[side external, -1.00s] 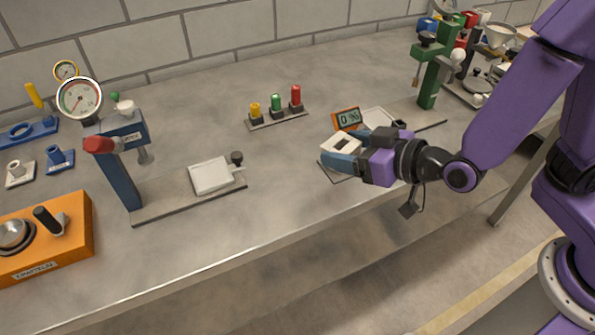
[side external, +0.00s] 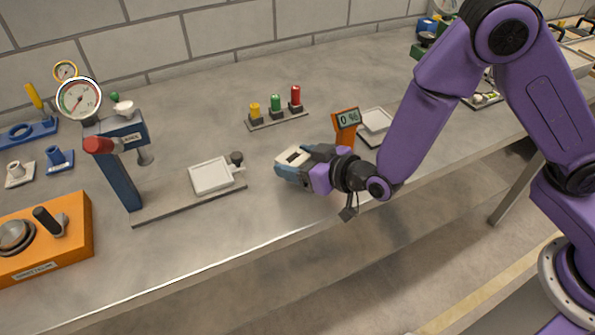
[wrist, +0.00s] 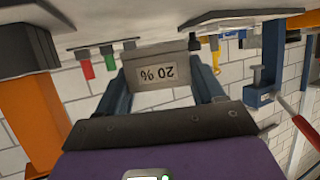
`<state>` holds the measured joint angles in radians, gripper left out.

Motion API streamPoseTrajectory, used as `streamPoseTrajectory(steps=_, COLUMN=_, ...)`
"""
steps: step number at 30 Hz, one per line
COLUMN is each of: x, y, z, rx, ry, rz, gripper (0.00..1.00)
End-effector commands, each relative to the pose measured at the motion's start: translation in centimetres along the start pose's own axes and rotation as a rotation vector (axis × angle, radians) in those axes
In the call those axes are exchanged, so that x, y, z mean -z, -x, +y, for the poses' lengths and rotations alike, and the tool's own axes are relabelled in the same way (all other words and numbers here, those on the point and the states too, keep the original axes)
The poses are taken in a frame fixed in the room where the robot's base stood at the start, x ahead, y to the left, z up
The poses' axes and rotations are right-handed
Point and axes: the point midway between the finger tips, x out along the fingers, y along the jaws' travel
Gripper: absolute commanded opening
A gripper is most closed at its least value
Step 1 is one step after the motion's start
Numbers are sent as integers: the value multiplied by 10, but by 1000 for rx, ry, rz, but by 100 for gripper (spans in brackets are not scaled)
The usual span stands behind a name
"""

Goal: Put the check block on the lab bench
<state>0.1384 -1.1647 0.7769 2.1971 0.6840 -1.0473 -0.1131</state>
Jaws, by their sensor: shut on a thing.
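The check block (wrist: 155,75) is a grey-beige block with a white label that reads "20 %", upside down in the wrist view. My gripper (wrist: 163,90) is shut on it, with a blue finger on each side. In the side external view my gripper (side external: 293,166) holds the block (side external: 292,156), seen as a pale top with a dark patch. It is over the lab bench (side external: 290,225), right of the white tray. Whether the block touches the bench cannot be told from these views.
A blue press with a dial gauge (side external: 79,98) and white tray (side external: 212,175) stands left. An orange meter (side external: 346,125) showing "0 %" stands just right of my gripper. Yellow, green and red pegs (side external: 276,105) stand behind. The bench's front middle is clear.

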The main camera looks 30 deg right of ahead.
Motion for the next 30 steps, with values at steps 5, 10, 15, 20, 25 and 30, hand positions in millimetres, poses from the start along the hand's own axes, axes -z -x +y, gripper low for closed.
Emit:
streamPoseTrajectory(steps=5, x=-18, y=-11, z=0, rx=-1, ry=2, rz=-2, gripper=26)
streamPoseTrajectory(steps=10, x=-29, y=-15, z=0, rx=0, ry=1, rz=1, gripper=26)
streamPoseTrajectory(steps=15, x=-30, y=-16, z=-1, rx=0, ry=-1, rz=2, gripper=26)
streamPoseTrajectory(steps=20, x=-30, y=-16, z=-1, rx=0, ry=0, rz=2, gripper=26)
streamPoseTrajectory(steps=25, x=-33, y=-16, z=-1, rx=0, ry=0, rz=0, gripper=91)
streamPoseTrajectory(steps=30, x=-33, y=-16, z=0, rx=0, ry=0, rz=-1, gripper=93)
